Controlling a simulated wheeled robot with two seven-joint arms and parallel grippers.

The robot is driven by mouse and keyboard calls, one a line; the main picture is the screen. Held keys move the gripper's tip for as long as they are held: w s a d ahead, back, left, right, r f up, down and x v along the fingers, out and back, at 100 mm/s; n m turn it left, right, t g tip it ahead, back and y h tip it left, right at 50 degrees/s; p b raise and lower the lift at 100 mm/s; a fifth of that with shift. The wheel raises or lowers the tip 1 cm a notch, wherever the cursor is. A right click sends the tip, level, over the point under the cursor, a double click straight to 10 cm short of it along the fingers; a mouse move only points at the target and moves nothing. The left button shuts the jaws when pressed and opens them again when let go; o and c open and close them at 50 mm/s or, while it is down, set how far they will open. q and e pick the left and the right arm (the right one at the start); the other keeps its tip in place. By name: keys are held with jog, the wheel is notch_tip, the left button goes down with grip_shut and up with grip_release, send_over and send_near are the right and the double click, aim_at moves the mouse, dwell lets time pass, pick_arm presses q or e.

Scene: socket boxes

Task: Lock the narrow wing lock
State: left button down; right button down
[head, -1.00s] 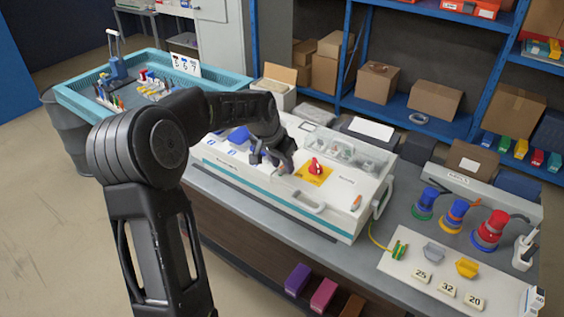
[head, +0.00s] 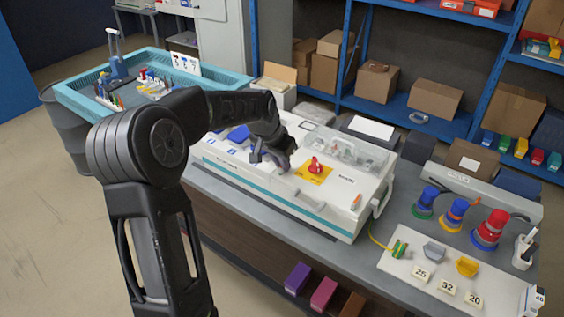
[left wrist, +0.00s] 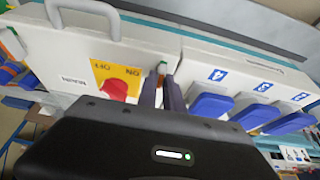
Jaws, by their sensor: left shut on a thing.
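The white socket box (head: 338,212) stands on the grey bench, with a yellow plate and red rotary knob (head: 316,166) on its top. My left gripper (head: 278,166) is at the box top, just left of the yellow plate. My right gripper is not in view.
Blue socket covers (left wrist: 210,108) lie along the box, right of the fingers in the left wrist view. A teal tray (head: 70,98) stands at left. Coloured plugs (head: 490,230) stand on the bench at right.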

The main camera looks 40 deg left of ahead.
pick_arm(q)
jog(key=n+y+b, duration=0.1)
jog(key=n+b, duration=0.1)
jog(key=n+y+b, duration=0.1)
jog(key=n+b, duration=0.1)
jog(key=n, duration=0.1)
jog(key=shift+w+d+f, duration=0.1)
jog(key=shift+d+f, duration=0.1)
jog(key=shift+n+g+y+b, duration=0.3)
jog(key=shift+n+b, duration=0.55)
jog(key=shift+n, duration=0.05)
jog(key=n+b, duration=0.1)
jog(key=n, duration=0.1)
jog(key=shift+d+r+n+g+y, duration=0.1)
jog(key=shift+n+g+y, duration=0.2)
jog(key=shift+g+y, duration=0.1)
jog(key=n+g, duration=0.1)
jog(key=n, duration=0.2)
jog(key=shift+w+r+n+y+b, duration=0.1)
jog(key=shift+w+n+y+b, duration=0.05)
jog(key=shift+n+y+b, duration=0.25)
jog(key=shift+n+g, duration=0.6)
jog(key=shift+n, duration=0.6)
jog(key=shift+w+n+g+p, duration=0.1)
jog(key=shift+n+g+p, duration=0.4)
jog(key=shift+n, duration=0.7)
